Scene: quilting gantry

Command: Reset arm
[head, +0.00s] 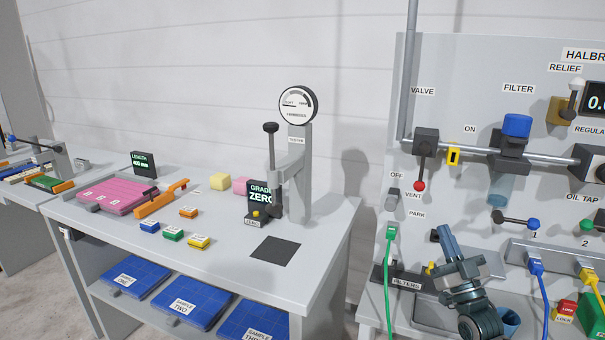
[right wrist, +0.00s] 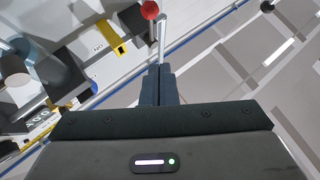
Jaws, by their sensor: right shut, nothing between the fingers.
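My right gripper (head: 446,232) is in front of the wall panel in the head view, with its fingers pointing up. It is above the grey tray and below the valve lever's red knob (head: 419,186). In the right wrist view the fingers of my right gripper (right wrist: 158,84) are together with nothing between them. The red knob (right wrist: 150,10) shows beyond the fingertips in that view, and I cannot tell how far off. My left gripper is not in view.
The green plug (head: 391,232) and its cable are left of my right gripper. A blue plug (head: 536,266) and a yellow plug (head: 588,275) are to its right. The filter's blue cap (head: 517,125) is higher up. The tester (head: 299,165) stands on the left bench.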

